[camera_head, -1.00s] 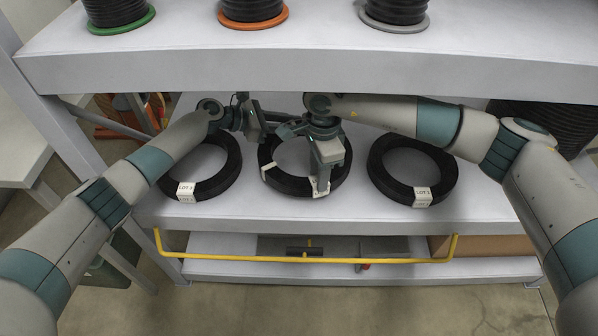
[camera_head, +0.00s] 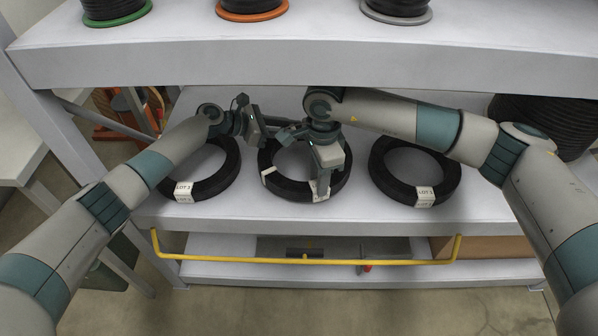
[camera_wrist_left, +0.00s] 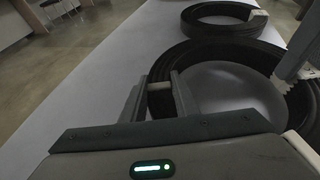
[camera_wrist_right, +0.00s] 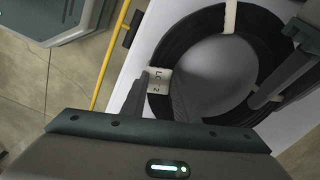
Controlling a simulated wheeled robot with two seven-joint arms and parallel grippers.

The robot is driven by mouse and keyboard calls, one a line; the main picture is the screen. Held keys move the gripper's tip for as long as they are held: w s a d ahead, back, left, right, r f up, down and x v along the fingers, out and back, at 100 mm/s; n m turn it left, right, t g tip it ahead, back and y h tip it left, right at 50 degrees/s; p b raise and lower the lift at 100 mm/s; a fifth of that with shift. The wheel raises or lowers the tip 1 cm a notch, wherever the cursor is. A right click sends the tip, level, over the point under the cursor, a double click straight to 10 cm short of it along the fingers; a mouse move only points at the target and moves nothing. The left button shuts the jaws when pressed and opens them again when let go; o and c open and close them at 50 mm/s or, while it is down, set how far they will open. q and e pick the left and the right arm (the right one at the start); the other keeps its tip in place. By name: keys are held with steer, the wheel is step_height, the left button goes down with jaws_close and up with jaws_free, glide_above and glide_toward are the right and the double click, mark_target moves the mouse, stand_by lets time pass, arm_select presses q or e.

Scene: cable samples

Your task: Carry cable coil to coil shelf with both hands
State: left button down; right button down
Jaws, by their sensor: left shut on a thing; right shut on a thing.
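The black cable coil (camera_head: 292,188) in the middle of the lower shelf carries white straps and a label. My right gripper (camera_head: 321,186) is shut on its near rim, beside the label reading LOT 2 in the right wrist view (camera_wrist_right: 159,80). My left gripper (camera_head: 284,133) reaches the coil's far left side and partly hides it. In the left wrist view, its fingers (camera_wrist_left: 160,98) are shut on the coil's rim (camera_wrist_left: 185,62). Whether the coil rests on the shelf or is slightly raised, I cannot tell.
Similar coils lie left (camera_head: 212,188) and right (camera_head: 405,187) of it on the shelf (camera_head: 240,215). An upper shelf (camera_head: 300,62) with spools hangs over my grippers. A yellow bar (camera_head: 300,261) runs below the front edge.

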arm_select(q)
steer(key=shift+f+b, duration=0.7)
steer(key=shift+b, duration=0.05)
arm_select(e)
steer(key=shift+f, duration=0.75)
arm_select(q)
steer(key=c, duration=1.4)
jaws_free()
arm_select(e)
steer(key=c, duration=1.4)
jaws_free()
arm_select(q)
steer(key=shift+s, duration=0.1)
steer(key=shift+a, duration=0.15)
steer(key=shift+v, duration=3.6)
steer(key=shift+r, duration=0.2)
arm_select(e)
steer(key=shift+r, duration=0.2)
